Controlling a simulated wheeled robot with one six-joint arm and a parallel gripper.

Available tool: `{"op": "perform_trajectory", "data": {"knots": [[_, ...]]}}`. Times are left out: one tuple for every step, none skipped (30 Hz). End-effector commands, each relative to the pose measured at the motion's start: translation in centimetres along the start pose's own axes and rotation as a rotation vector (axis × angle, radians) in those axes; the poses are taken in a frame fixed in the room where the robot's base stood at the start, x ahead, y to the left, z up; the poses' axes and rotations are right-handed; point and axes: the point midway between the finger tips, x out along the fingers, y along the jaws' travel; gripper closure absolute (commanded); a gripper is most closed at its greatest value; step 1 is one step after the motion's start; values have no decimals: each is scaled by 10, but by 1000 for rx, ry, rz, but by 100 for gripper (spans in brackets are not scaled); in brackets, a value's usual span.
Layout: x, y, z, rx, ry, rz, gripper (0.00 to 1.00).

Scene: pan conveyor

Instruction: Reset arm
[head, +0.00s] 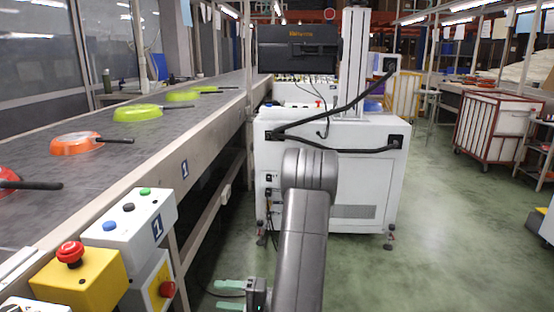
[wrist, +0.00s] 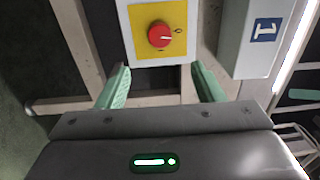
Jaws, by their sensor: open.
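My gripper (wrist: 158,88) is open, with its two green fingers apart and nothing between them in the wrist view. It also shows at the bottom of the head view (head: 232,294), low beside the conveyor frame. Past the fingertips in the wrist view is a red rotary switch (wrist: 160,34) on a yellow plate. The same red switch (head: 167,289) shows in the head view on the box side below the button panel. My grey arm reaches down through the bottom middle of the head view.
A conveyor (head: 190,130) on the left carries an orange pan (head: 75,143), green pans (head: 138,113) and a red pan (head: 8,180). A red emergency button (head: 70,252) sits on a yellow box. A white machine cabinet (head: 340,185) stands ahead. Green floor (head: 440,220) is free at right.

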Motion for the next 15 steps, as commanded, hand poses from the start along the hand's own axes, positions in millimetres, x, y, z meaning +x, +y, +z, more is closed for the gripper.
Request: {"op": "perform_trajectory", "data": {"knots": [[12,2,2,-2,-9,0,39],[16,2,2,-2,-9,0,39],[23,2,2,-3,-9,0,39],[27,2,2,-3,-9,0,39],[32,2,2,-3,-10,0,39],[39,2,2,-2,-9,0,39],[44,2,2,-2,-9,0,39],[49,2,2,-2,-9,0,39],[56,2,2,-2,-9,0,39],[61,2,2,-3,-10,0,39],[66,2,2,-3,-9,-1,39],[73,2,2,-3,-9,0,39],[78,2,2,-4,-9,0,39],[83,2,2,-3,-9,-1,39],[90,2,2,-3,-10,-1,39]]}}
